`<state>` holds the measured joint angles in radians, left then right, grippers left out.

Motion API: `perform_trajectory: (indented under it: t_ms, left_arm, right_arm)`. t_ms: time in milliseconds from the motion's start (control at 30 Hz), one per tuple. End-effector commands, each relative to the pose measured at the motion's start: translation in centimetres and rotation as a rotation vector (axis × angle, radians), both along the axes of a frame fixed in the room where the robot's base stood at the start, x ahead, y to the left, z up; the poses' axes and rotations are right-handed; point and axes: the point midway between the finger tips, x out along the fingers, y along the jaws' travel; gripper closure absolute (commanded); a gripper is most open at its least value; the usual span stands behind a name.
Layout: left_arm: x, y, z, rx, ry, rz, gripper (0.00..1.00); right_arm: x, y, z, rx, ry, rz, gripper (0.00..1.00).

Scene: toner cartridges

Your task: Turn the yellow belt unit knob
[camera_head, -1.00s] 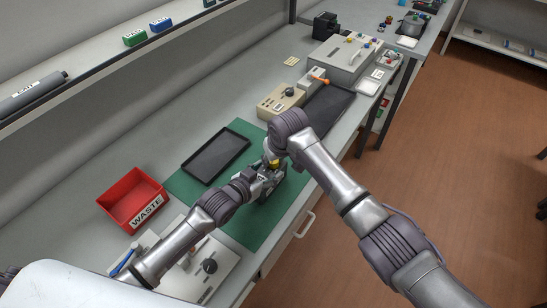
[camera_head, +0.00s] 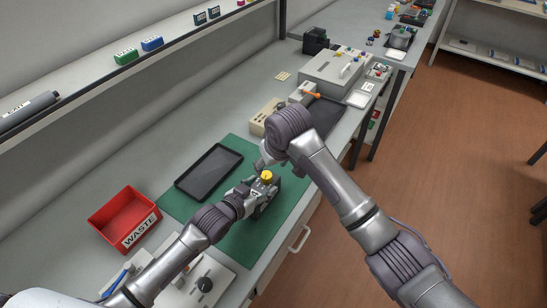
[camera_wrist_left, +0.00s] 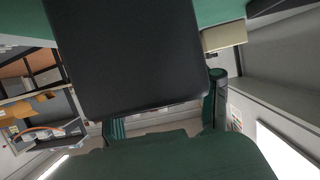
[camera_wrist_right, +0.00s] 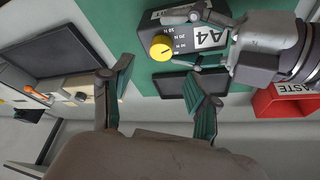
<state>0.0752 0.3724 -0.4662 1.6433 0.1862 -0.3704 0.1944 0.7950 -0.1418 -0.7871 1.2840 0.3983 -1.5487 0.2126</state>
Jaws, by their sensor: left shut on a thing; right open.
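The belt unit is a dark box (camera_wrist_right: 196,40) with a white A4 label and small force markings, on the green mat (camera_head: 232,238). Its yellow knob (camera_head: 266,175) is uncovered on top; in the right wrist view the yellow knob (camera_wrist_right: 161,46) has a thin dark mark beside the printed scale. My left gripper (camera_head: 247,193) is shut on the unit from the left; its dark body (camera_wrist_left: 125,60) fills the left wrist view between the fingers. My right gripper (camera_wrist_right: 165,90) is open and empty, apart from the knob; in the head view its fingers are largely hidden by the wrist.
A black tray (camera_head: 209,172) lies behind the unit. A red WASTE bin (camera_head: 122,219) stands at left. A beige box with a knob (camera_head: 262,118) and another dark tray (camera_head: 326,115) stand beyond my right wrist. The front right of the mat is clear.

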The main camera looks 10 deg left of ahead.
Motion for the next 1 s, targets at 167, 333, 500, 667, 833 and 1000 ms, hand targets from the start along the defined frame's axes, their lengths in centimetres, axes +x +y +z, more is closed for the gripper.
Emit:
perform_trajectory:
  t_ms: [167,333,500,667,833,1000]
  left_arm:
    - [0.0,0.0,-0.1,0.000,0.002,0.000,0.94]
    - [0.0,0.0,-0.1,0.000,0.002,0.000,0.94]
    - [0.0,0.0,-0.1,0.000,0.002,0.000,0.94]
    - [0.0,0.0,-0.1,0.000,0.002,0.000,0.31]
    - [0.0,0.0,-0.1,0.001,0.002,0.000,0.09]
    - [0.0,0.0,0.0,0.000,0.001,0.000,0.09]
  right_arm:
    - [-0.9,-0.7,2.9,0.001,-0.002,-0.001,0.40]
    - [-1.3,-1.1,4.1,0.000,-0.001,-0.001,0.40]
    - [-1.4,-1.1,4.4,0.000,0.000,-0.001,0.40]
    - [-1.4,-1.1,4.3,0.000,0.000,-0.001,0.40]
    - [-1.4,-1.1,4.3,0.000,0.000,-0.001,0.40]
    - [-1.4,-1.1,4.3,0.000,0.000,0.000,0.40]
